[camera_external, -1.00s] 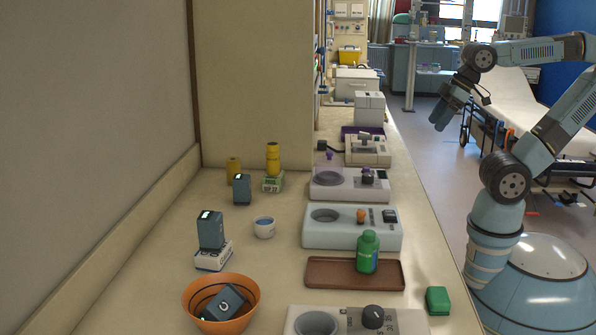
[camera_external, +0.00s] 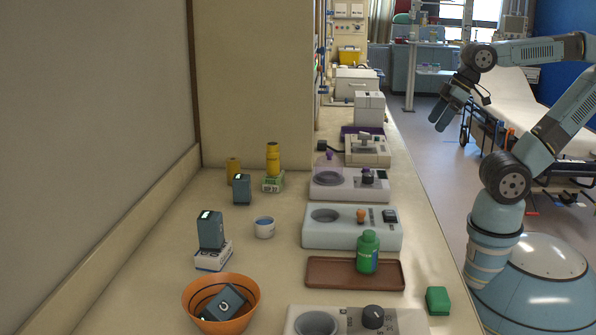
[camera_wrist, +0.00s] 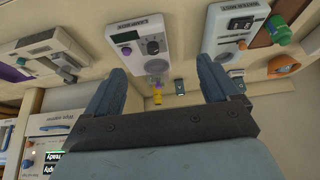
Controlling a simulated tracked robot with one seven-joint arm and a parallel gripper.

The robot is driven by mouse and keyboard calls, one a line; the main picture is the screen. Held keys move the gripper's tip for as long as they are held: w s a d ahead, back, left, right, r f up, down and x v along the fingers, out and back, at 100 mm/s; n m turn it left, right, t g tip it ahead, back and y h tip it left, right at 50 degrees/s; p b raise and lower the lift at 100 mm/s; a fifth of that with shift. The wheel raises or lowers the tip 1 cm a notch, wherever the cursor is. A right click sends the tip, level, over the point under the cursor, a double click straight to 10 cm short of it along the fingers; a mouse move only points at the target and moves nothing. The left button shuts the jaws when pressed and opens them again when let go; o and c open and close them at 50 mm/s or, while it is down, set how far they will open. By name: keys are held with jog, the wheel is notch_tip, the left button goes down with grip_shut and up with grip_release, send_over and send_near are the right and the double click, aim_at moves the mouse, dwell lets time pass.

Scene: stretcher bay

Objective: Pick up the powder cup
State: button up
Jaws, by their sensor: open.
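The likely powder cup is a small white cup with blue inside (camera_external: 264,227), standing upright on the counter in the external view. It is left of the white device with a round well and behind the orange bowl. I cannot make the cup out in the wrist view. My gripper (camera_external: 441,114) is open and empty, raised to the right of the counter, well away from the cup. In the wrist view its two blue fingers (camera_wrist: 160,66) are spread wide with nothing between them.
An orange bowl (camera_external: 190,299) holds a dark box. Another dark box (camera_external: 210,230) stands on a white carton (camera_external: 213,258). A green bottle (camera_external: 368,252) stands on a brown tray (camera_external: 325,273). Several devices line the counter's right side. Bare counter surrounds the cup.

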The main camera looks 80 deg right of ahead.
jog(key=w+a+f+m+g+y, duration=0.2)
jog(key=w+a+f+m+y, duration=0.25)
jog(key=w, duration=0.75)
jog(key=w+a+f+m+g+y, duration=0.1)
jog(key=w+a+m+g+y, duration=0.15)
jog(key=w+a+m, duration=0.65)
jog(key=m+t+y, duration=0.3)
jog(key=m+y, duration=0.3)
jog(key=m, duration=0.3)
send_near(260, 230)
jog(key=x, duration=0.7)
jog(key=shift+w+a+f, duration=0.15)
jog(key=shift+f, duration=0.05)
jog(key=shift+c, duration=0.5)
jog(key=c, duration=1)
